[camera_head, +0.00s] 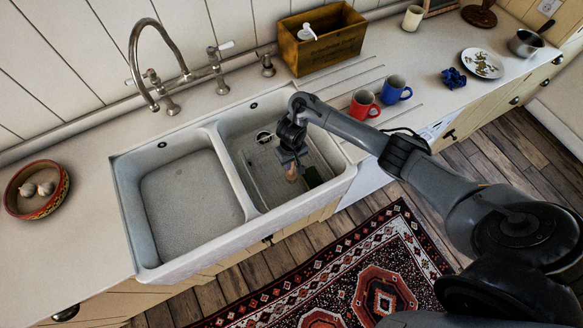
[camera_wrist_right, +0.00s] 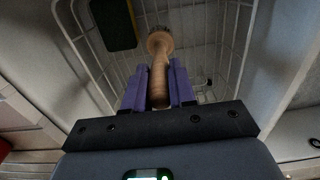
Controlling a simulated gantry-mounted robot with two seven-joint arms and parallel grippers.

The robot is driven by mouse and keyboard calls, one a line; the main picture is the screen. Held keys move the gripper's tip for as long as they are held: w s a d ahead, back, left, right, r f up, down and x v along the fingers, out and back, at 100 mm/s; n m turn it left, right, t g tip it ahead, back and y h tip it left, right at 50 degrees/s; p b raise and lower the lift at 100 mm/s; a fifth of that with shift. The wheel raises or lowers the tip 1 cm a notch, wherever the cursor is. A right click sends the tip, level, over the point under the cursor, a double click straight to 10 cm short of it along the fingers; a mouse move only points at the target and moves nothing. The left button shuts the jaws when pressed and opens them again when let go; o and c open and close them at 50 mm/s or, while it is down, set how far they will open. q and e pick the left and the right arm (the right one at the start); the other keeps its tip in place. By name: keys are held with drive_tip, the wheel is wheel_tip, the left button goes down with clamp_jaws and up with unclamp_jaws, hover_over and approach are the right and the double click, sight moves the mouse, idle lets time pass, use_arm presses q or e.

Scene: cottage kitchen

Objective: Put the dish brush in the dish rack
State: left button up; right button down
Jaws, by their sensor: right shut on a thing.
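The dish brush (camera_wrist_right: 158,72) has a pale wooden handle with a wider round end. It also shows in the head view (camera_head: 291,174), small and partly hidden by my arm. My right gripper (camera_head: 291,163) is in the right sink basin, shut on the brush handle. In the right wrist view its purple fingers (camera_wrist_right: 158,90) stand on both sides of the handle. The dish rack (camera_wrist_right: 234,50) is a white wire basket in the right basin (camera_head: 232,147). Its wires surround the brush in the wrist view. I cannot tell whether the brush touches the rack's floor. My left gripper is not in view.
A dark sponge with a yellow edge (camera_wrist_right: 113,22) is in the rack beside the brush. The left basin (camera_head: 190,195) is empty. The tap (camera_head: 150,60) stands behind it. A red mug (camera_head: 362,104), a blue mug (camera_head: 394,90) and a wooden box (camera_head: 322,45) are on the counter.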

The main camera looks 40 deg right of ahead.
wheel_tip(320, 180, down, 3)
drive_tip(key=shift+f+b, duration=0.15)
drive_tip(key=shift+b, duration=0.8)
drive_tip(key=shift+f, duration=0.1)
drive_tip(key=c, duration=0.9)
unclamp_jaws()
drive_tip(key=shift+c, duration=0.2)
